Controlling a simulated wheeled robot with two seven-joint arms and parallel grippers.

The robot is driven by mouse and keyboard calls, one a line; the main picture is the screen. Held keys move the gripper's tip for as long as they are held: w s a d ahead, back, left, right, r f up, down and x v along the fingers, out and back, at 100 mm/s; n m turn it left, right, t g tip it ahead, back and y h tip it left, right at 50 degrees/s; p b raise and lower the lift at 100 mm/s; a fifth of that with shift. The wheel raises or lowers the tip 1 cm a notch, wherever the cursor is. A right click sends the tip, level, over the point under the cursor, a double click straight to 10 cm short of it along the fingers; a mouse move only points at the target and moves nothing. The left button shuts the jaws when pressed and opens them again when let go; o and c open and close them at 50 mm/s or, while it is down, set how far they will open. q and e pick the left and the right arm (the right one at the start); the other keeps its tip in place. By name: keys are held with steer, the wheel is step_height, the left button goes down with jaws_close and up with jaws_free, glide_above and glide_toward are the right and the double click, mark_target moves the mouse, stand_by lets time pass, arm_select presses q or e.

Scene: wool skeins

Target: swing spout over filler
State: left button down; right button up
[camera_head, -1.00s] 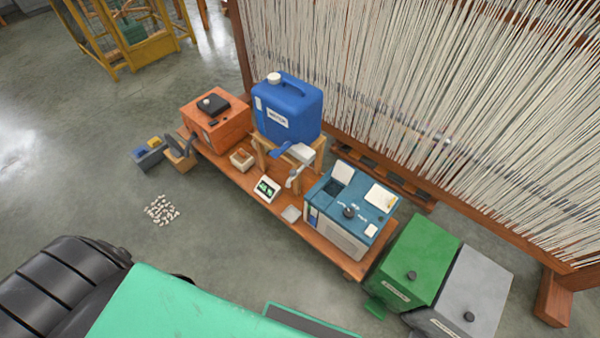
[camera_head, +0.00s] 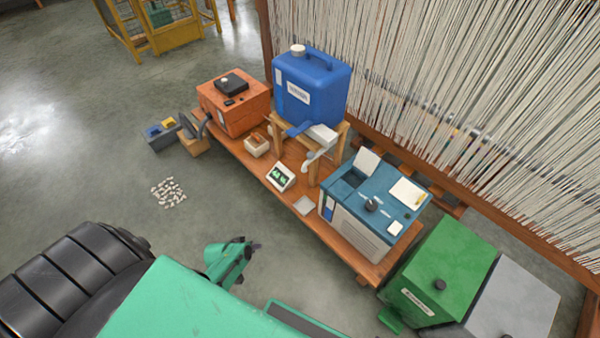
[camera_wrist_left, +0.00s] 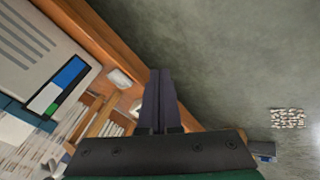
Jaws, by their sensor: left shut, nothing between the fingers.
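The blue jug (camera_head: 312,90) stands on a small wooden stand on the low bench. A pale spout (camera_head: 309,158) hangs below its front, beside a whitish block (camera_head: 323,134) and a blue piece (camera_head: 298,129). The teal-topped machine (camera_head: 372,205) stands to the right, with a raised pale flap (camera_head: 366,161) at its back left; the filler opening is too small to make out. The spout is left of this machine, not above it. My left gripper (camera_head: 255,246) is over the floor in front of the bench, apart from everything. Its dark fingers (camera_wrist_left: 155,85) are together and empty.
An orange box (camera_head: 233,108), a small wooden box (camera_head: 257,144) and a display (camera_head: 281,177) are on the bench (camera_head: 237,158). Green (camera_head: 440,265) and grey (camera_head: 510,300) bins stand at right. A threaded loom (camera_head: 450,80) stands behind.

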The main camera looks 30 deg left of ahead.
mark_target(317, 154)
arm_select(q)
steer(key=w+a+r+n+t+h+b, duration=0.1)
steer(key=w+a+r+n+t+b, duration=0.15)
steer(key=w+b, duration=0.4)
steer(key=w+a+r+n+t+b, duration=0.1)
steer(key=w+r+n+t+b, duration=0.25)
steer(key=w, duration=0.55)
arm_select(e)
steer(key=w+a+f+t+y, duration=0.2)
steer(key=w+a, duration=0.4)
steer(key=w, duration=0.1)
arm_select(q)
steer(key=w+r+t+h+b, duration=0.3)
steer(key=r+t+b, duration=0.2)
steer(key=r, duration=1)
steer(key=shift+w+n+b, duration=0.15)
steer(key=shift+n+b, duration=0.25)
steer(key=shift+b, duration=0.3)
arm_select(e)
steer(key=w+a+r+t+y, duration=0.1)
steer(key=w+a+r, duration=0.1)
steer(key=r, duration=0.4)
steer(key=shift+w+a+r+t+y, duration=0.3)
steer(key=shift+a, duration=0.6)
arm_select(q)
steer(key=shift+f, duration=0.1)
